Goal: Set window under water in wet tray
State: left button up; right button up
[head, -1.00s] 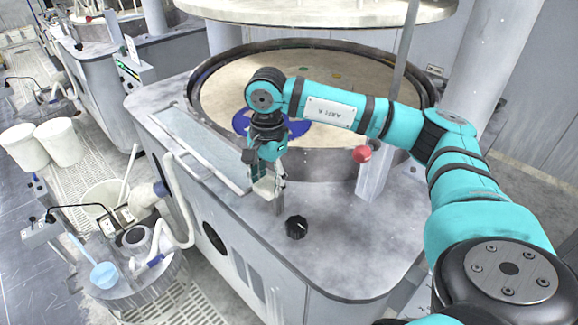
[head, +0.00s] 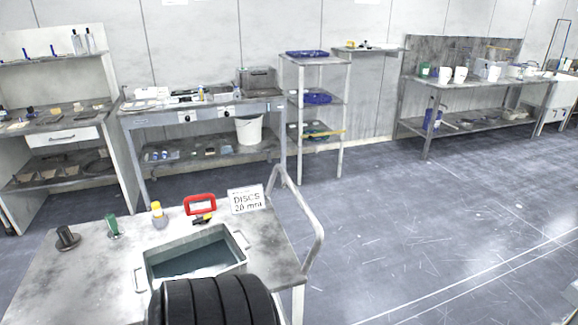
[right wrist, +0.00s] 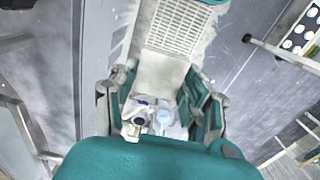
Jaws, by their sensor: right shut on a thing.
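The wet tray (head: 242,238) is a grey rectangular tub with handles on the cart top in the head view, with dark water in it. A black ribbed part of my own arm covers its near edge. My right gripper (right wrist: 162,97) shows in the right wrist view, its teal fingers shut on a pale, flat, square piece (right wrist: 160,72). I take this piece to be the window, but its edges near the fingertips are hard to make out. Neither gripper shows in the head view, so the held piece cannot be placed relative to the tray.
The cart top (head: 80,275) also holds a "DISCS 20 mm" sign (head: 246,200), a red-framed item (head: 200,204), a yellow-capped bottle (head: 159,215), a green-handled item (head: 113,227) and a black stand (head: 67,238). Benches and shelves line the wall. Floor to the right is clear.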

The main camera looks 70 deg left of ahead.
aim_at(212, 264)
jog(key=u, duration=0.45)
jog(key=i+j+u, duration=0.1)
jog(key=u, duration=0.8)
jog(key=i+u, duration=0.1)
jog(key=u, duration=1.25)
jog(key=i+u, duration=0.15)
jog(key=u, duration=0.7)
jog(key=i+u, duration=0.1)
jog(key=u, duration=0.3)
